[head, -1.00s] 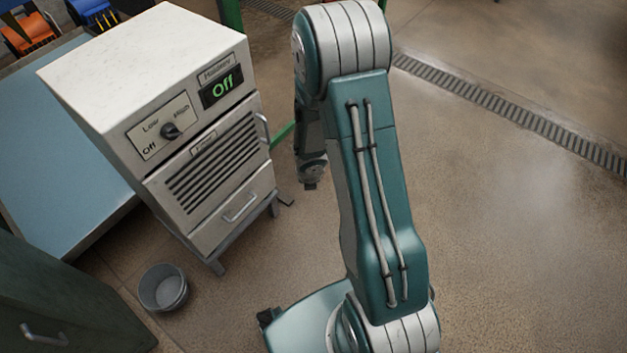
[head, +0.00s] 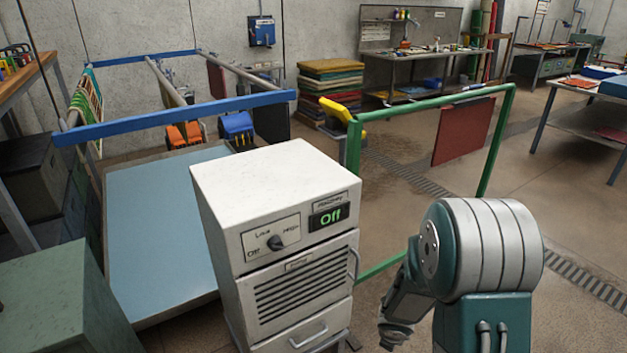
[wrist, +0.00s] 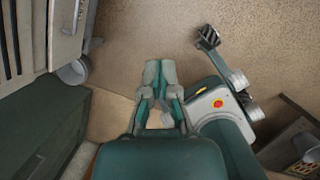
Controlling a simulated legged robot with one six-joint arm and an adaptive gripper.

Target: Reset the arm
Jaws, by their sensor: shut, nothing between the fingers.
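My teal and grey arm rises at the lower right of the head view, with its forearm folded downward beside the white machine. In the wrist view my gripper (wrist: 160,72) points away from the camera over bare floor. Its two fingers lie together, with nothing between them. In the head view the lower end of the forearm shows just right of the machine; the fingers are too small there to make out.
The white machine (head: 270,190) reads "Off", close left of my arm. Behind stand a green frame (head: 430,107) with a red rug (head: 463,132) and a blue-railed rack (head: 180,118).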

